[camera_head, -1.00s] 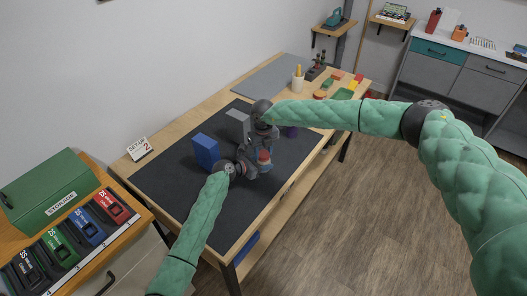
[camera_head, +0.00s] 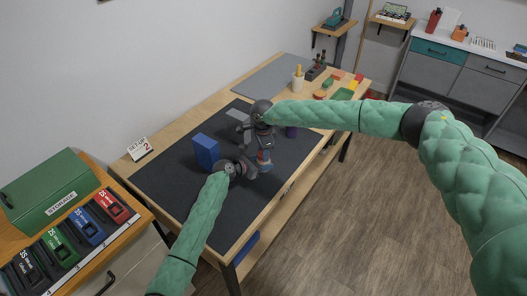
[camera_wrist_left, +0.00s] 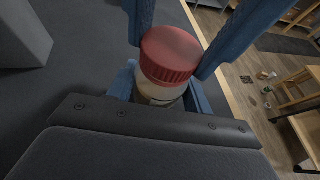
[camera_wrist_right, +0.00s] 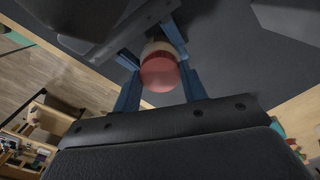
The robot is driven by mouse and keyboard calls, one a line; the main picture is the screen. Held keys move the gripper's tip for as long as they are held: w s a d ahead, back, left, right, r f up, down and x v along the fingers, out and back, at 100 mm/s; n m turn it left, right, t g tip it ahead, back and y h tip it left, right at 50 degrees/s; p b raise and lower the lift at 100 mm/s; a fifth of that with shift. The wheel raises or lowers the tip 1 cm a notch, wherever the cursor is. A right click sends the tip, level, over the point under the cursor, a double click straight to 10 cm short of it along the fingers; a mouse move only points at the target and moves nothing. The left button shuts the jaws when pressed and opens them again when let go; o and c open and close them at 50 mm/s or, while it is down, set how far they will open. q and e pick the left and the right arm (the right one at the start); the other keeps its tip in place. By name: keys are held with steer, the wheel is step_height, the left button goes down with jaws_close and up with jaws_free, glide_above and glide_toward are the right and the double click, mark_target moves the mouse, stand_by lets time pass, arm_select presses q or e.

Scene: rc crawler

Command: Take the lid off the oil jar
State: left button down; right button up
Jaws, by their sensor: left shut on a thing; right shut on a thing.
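The oil jar (camera_wrist_left: 158,92) has a pale body and a red ridged lid (camera_wrist_left: 172,54), and stands over the dark mat. In the left wrist view my left gripper (camera_wrist_left: 160,88) is shut around the jar's body. My right gripper (camera_wrist_right: 160,78) is shut on the lid from above, and the lid also shows between its fingers in the right wrist view (camera_wrist_right: 160,73). The lid sits at the jar's mouth; I cannot tell if there is a gap. In the head view both grippers meet at the jar and partly hide it.
A blue block (camera_head: 206,151) stands on the dark mat (camera_head: 165,183) left of the grippers, with a grey block (camera_head: 238,116) behind them. A sign (camera_head: 139,149) stands at the workbench's left edge. A cup (camera_head: 298,81) and coloured pieces are at the far end. The mat's front is clear.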

arm_select(q)
steer(key=shift+a+f, duration=0.1)
steer(key=shift+f, duration=0.05)
arm_select(e)
steer(key=n, duration=0.4)
steer(key=shift+n, duration=0.3)
steer(key=n, duration=0.5)
arm_select(q)
steer(key=shift+s, duration=0.1)
arm_select(e)
steer(key=shift+r, duration=1.2)
steer(key=shift+a+r, duration=0.1)
steer(key=shift+r, duration=1.85)
arm_select(q)
steer(key=c, duration=0.7)
jaws_free()
steer(key=shift+o, duration=0.9)
arm_select(e)
steer(key=shift+f, duration=0.1)
